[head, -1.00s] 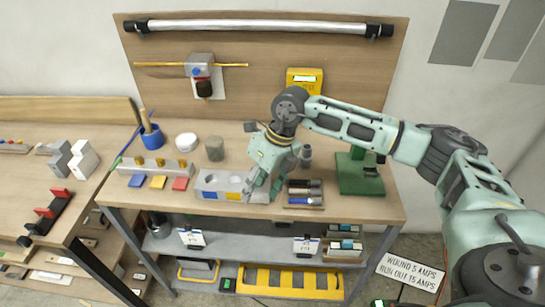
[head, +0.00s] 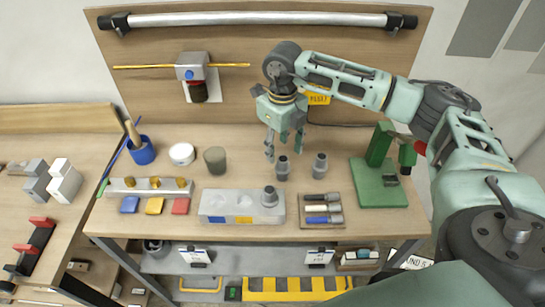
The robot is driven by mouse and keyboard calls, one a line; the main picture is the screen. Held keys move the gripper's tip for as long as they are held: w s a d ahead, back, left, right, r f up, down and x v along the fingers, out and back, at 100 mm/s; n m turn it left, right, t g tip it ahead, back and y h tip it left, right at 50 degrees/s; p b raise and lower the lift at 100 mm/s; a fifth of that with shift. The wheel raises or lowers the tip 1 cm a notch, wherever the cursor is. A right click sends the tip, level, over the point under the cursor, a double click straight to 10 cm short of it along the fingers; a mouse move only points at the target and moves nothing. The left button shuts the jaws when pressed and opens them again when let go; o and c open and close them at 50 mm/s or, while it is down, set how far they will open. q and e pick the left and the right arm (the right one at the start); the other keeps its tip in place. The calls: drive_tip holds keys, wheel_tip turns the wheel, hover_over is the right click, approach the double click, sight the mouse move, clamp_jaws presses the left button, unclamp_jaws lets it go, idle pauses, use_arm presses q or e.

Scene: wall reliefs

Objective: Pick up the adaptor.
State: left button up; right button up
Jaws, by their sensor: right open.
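Several grey stepped cylinders look like adaptors, and I cannot tell which one the task means. One cylinder (head: 282,171) stands upright on the bench just below my right gripper. A second cylinder (head: 319,166) stands to its right. A third cylinder (head: 269,197) stands on the right part of a pale grey block (head: 228,203) with blue and yellow marks. My right gripper (head: 284,148) points down with its fingers spread, empty, just above and behind the first cylinder. The gap between fingers and cylinder is hard to judge. My left gripper is not in view.
A tray (head: 308,224) with tools lies at front right, beside a green press (head: 377,180). A yellow box (head: 318,97) is behind the gripper.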

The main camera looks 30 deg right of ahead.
sight(282, 161)
drive_tip(key=shift+w+f, duration=0.2)
drive_tip(key=shift+f, duration=0.1)
drive_tip(key=shift+s+f+p, duration=0.1)
drive_tip(key=shift+f+p, duration=0.2)
drive_tip(key=shift+f, duration=0.05)
drive_tip(key=shift+s+f+p, duration=0.5)
drive_tip(key=shift+s+f, duration=0.05)
drive_tip(key=shift+f, duration=0.05)
wheel_tip(282, 161, down, 2)
drive_tip(key=shift+w+d+f+p, duration=0.1)
drive_tip(key=shift+w+p, duration=0.05)
drive_tip(key=shift+p, duration=0.8)
drive_tip(key=shift+w+f, duration=0.15)
drive_tip(key=shift+f, duration=0.45)
drive_tip(key=shift+w+f, duration=0.15)
drive_tip(key=shift+f, duration=0.65)
drive_tip(key=shift+s, duration=0.1)
drive_tip(key=c, duration=0.7)
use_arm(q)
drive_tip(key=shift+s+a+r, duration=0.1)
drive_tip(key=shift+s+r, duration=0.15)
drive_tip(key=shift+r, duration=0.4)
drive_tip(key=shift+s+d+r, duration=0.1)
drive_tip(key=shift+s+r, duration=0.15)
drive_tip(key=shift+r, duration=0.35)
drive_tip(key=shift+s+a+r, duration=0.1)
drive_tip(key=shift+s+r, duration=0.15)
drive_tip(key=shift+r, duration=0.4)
use_arm(e)
drive_tip(key=c, duration=0.4)
